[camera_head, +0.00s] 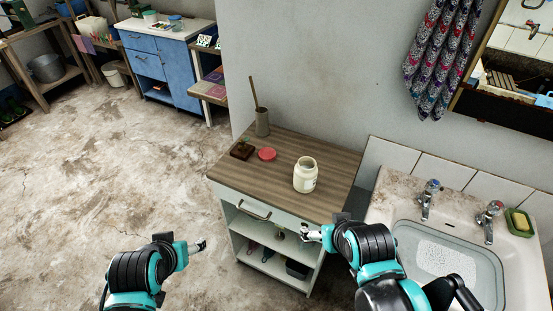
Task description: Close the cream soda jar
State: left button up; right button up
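The cream jar (304,177) stands upright and open on the wooden top of a small cabinet, near its front right side. A flat round red-pink lid (267,154) lies on the same top, to the left of the jar and apart from it. My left gripper (201,245) is over the floor left of the cabinet, away from the jar and lid. My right gripper (305,232) is in front of the cabinet, below and in front of the jar, touching neither. Both fingertips are too small to tell whether they are open or shut.
A dark brown block (241,150) lies left of the lid. A grey cup with a stick (262,122) stands at the back corner of the cabinet top (335,160). A stone sink (400,195) with taps is close on the right. Open floor lies to the left.

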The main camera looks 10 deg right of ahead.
aim_at(306, 171)
jog(key=i+j+u, duration=0.1)
jog(key=i+u, duration=0.6)
jog(key=u, duration=0.25)
